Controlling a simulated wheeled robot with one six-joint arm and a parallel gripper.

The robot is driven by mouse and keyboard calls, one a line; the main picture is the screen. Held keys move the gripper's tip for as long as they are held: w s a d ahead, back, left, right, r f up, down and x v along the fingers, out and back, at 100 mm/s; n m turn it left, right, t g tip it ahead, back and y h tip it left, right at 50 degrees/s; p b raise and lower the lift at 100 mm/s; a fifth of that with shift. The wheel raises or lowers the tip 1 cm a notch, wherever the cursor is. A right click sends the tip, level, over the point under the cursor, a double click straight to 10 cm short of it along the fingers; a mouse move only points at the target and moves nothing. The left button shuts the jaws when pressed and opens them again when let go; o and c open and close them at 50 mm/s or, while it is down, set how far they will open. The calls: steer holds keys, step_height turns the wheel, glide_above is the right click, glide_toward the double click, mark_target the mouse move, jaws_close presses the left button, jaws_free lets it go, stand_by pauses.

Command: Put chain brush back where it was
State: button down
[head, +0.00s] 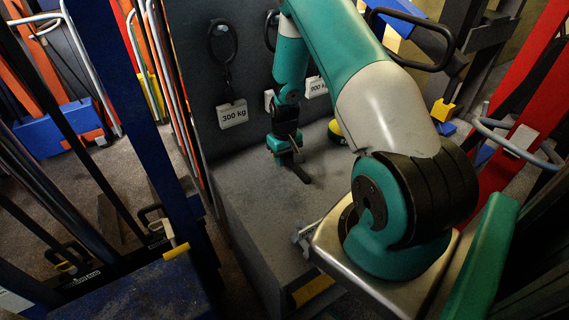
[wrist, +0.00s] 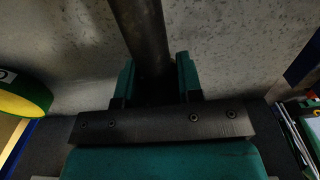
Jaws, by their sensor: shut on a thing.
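My gripper (head: 290,156) hangs low over the grey surface in the head view, in front of the grey upright panel. In the wrist view, my gripper (wrist: 155,78) has its two teal fingers closed on a dark, bar-like thing, which I take to be the chain brush (wrist: 143,30). It runs away from the fingers toward the top of the picture. In the head view, a short dark piece of the brush (head: 300,173) sticks out below the gripper. Its bristles cannot be made out, and I cannot tell whether it touches the surface.
A green and yellow round object (head: 335,131) stands just right of my gripper and also shows in the wrist view (wrist: 24,96). The grey panel (head: 256,60) behind carries a 300 kg tag (head: 233,114) and a second weight tag. The grey surface (head: 250,195) in front is clear.

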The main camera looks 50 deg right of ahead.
mark_target(285, 173)
steer(key=shift+f+p, duration=0.45)
steer(key=shift+f, duration=1.6)
steer(key=shift+f, duration=0.1)
steer(key=c, duration=0.8)
jaws_free()
